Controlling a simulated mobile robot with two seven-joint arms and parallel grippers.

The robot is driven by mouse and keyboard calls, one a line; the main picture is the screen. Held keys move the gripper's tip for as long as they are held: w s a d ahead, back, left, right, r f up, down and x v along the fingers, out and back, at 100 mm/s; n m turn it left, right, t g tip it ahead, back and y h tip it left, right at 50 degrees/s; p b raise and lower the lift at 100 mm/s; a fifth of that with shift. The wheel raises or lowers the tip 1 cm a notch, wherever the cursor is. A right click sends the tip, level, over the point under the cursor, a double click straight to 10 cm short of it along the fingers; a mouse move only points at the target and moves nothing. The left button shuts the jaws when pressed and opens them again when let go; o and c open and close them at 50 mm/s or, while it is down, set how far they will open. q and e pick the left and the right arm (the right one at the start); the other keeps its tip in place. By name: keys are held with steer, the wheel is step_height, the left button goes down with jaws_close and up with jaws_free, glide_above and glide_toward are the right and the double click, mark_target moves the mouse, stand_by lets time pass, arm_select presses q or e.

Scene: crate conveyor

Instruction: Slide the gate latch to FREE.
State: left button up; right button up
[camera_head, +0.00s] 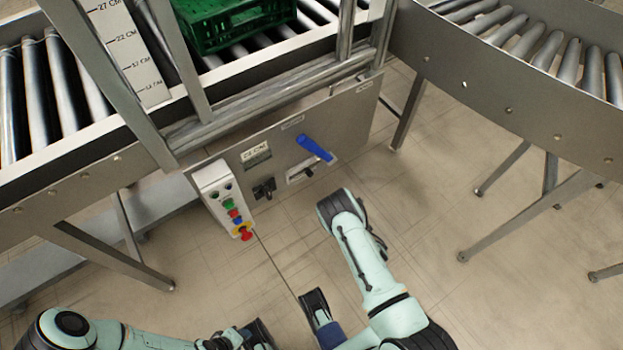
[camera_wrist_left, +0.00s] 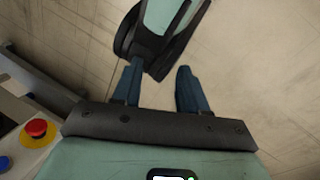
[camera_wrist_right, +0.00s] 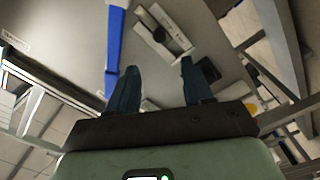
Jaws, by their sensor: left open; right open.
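The front panel (camera_head: 345,125) carries a pale slotted plate (camera_head: 300,173) with a small dark knob, which looks like a slide latch; its lettering is unreadable. A blue lever (camera_head: 314,148) sits beside it, and a black knob (camera_head: 264,188) is to its left. The right wrist view shows the slotted plate (camera_wrist_right: 165,30) and blue lever (camera_wrist_right: 113,50) ahead of my right gripper (camera_wrist_right: 159,66). That gripper is open and empty; its left finger overlaps the lever's end, contact unclear. My left gripper (camera_wrist_left: 160,67) is open above the floor, near an arm link of mine.
A button box (camera_head: 222,197) with a red emergency stop (camera_head: 245,232) hangs left of the knobs. A green crate (camera_head: 230,22) stands on the roller conveyor behind metal posts. A curved conveyor (camera_head: 520,95) is at the right. Floor between panel and arms is clear.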

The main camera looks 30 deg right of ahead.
mark_target(311, 176)
arm_select(q)
steer(key=w+a+f+t+y+b, duration=0.1)
steer(key=w+a+f+t+b, duration=0.1)
steer(key=w+a+f+b, duration=0.35)
steer(key=shift+n+g, duration=0.4)
steer(key=shift+g, duration=0.3)
steer(key=s+f, duration=0.1)
steer(key=s+f+b, duration=0.1)
steer(key=f, duration=0.1)
steer(key=s+d+f, duration=0.1)
steer(key=shift+f, duration=0.2)
arm_select(e)
steer(key=w, duration=0.8)
steer(key=w+a, duration=0.1)
steer(key=w, duration=0.4)
steer(key=shift+r, duration=0.1)
